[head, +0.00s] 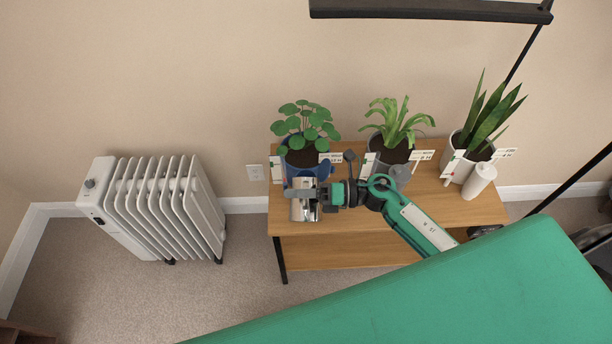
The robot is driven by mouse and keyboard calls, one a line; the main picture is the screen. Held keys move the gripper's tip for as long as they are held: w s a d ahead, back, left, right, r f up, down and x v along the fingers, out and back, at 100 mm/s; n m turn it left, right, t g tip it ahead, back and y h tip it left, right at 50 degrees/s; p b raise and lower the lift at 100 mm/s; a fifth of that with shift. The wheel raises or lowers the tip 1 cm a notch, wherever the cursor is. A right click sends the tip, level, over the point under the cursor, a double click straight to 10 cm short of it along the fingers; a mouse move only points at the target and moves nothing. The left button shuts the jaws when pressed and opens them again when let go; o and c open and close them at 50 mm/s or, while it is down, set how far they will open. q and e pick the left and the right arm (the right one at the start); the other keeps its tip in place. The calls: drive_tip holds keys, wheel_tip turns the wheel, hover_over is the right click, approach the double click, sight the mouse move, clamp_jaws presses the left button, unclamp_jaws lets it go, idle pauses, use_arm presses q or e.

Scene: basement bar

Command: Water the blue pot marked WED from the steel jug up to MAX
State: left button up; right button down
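The blue pot (291,171) stands at the left of the wooden stand and holds dark soil and a round-leaved plant (307,123). A white tag with small print stands at its right side; I cannot read WED or a MAX mark. The steel jug (304,212) is just in front of the blue pot, partly covered by my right gripper (312,192). That gripper reaches in from the right and appears shut on the jug. I cannot tell whether the jug touches the stand or holds water. My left gripper is out of view.
The wooden stand (350,222) also bears a grey pot (373,166) with a strap-leaved plant, a white pot (463,171) with a snake plant, and a white bottle (480,181). A white radiator (160,208) stands to the left. A black lamp bar (430,10) hangs above.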

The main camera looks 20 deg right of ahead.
drive_tip(key=shift+w+r, duration=0.1)
drive_tip(key=shift+r, duration=0.15)
drive_tip(key=shift+w+d+r+m+p, duration=0.1)
drive_tip(key=shift+w+r+m+p, duration=0.25)
drive_tip(key=shift+p, duration=0.35)
use_arm(q)
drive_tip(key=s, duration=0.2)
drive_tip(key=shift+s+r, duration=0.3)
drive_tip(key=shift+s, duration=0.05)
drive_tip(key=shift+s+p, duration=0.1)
drive_tip(key=shift+p, duration=0.2)
use_arm(e)
drive_tip(key=shift+m, duration=0.25)
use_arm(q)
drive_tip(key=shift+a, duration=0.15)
use_arm(e)
drive_tip(key=shift+w, duration=0.1)
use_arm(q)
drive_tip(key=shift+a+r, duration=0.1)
